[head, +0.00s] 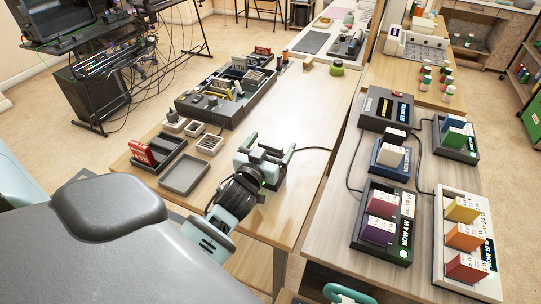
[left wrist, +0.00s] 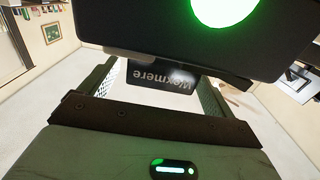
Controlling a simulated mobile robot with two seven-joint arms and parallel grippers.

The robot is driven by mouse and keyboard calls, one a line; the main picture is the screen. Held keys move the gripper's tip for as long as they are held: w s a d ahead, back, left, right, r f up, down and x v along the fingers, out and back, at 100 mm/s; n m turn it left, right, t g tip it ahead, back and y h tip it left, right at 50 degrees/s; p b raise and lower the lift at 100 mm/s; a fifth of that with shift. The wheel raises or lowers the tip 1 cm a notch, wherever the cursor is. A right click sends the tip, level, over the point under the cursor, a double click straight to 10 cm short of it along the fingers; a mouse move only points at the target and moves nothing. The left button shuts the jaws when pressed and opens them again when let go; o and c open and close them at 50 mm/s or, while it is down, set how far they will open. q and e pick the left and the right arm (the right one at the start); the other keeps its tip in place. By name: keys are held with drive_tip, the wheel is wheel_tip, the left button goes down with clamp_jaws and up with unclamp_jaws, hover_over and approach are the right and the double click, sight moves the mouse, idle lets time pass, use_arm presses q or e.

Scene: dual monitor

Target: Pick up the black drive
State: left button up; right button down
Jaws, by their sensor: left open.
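A grey empty tray (head: 185,174) and a tray with a red item (head: 151,155) lie left of my gripper. A large dark organiser (head: 228,95) stands behind. A black cable (head: 315,149) runs right. The middle of the wooden table is clear.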

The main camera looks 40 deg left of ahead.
use_arm(q)
drive_tip(key=c, duration=1.2)
drive_tip(key=shift+r, duration=0.15)
drive_tip(key=shift+c, duration=0.2)
